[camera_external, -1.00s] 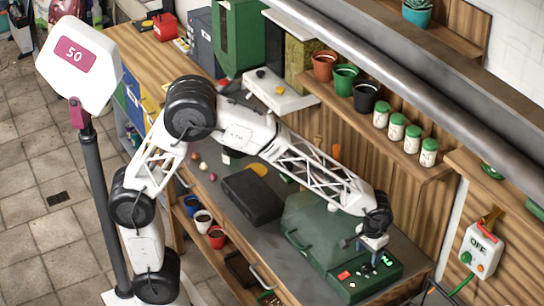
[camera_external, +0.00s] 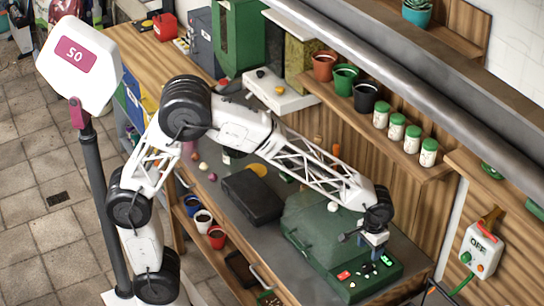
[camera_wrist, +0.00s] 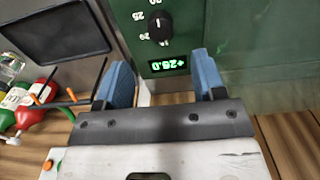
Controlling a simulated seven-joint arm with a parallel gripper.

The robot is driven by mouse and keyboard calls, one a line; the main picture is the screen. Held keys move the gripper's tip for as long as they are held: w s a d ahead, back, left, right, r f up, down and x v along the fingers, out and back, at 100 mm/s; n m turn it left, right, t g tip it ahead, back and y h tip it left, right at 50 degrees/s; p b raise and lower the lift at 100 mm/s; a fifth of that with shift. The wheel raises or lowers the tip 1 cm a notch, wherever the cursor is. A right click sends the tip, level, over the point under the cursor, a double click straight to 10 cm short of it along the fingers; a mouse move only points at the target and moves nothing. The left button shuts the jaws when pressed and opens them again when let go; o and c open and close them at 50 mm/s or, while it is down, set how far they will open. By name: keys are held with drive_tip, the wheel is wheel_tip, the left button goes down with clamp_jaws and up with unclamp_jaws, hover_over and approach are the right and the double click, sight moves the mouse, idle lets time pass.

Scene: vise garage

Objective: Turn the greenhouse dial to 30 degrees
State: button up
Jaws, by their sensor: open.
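The greenhouse dial (camera_wrist: 159,27) is a round black knob with a white mark, on a green panel with numbers around it. A lit green readout (camera_wrist: 166,65) sits below it in the wrist view and seems to show about 25 or 26; the last digits are hard to read. The green greenhouse box (camera_external: 350,288) stands at the right end of the bench. My gripper (camera_wrist: 161,80) is open and empty, its two blue fingers apart, with the dial beyond the tips. In the external view my gripper (camera_external: 373,252) hangs just above the box's control panel.
A black case (camera_external: 252,196) lies on the bench left of the box. A shelf (camera_external: 345,110) with pots and jars runs behind. A white OFF switch box (camera_external: 480,250) hangs at the right. Red bottles (camera_wrist: 35,105) show at left in the wrist view.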

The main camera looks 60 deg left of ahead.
sight(367, 265)
drive_tip(key=shift+f, duration=0.15)
drive_tip(key=shift+f, duration=3.8)
drive_tip(key=c, duration=0.9)
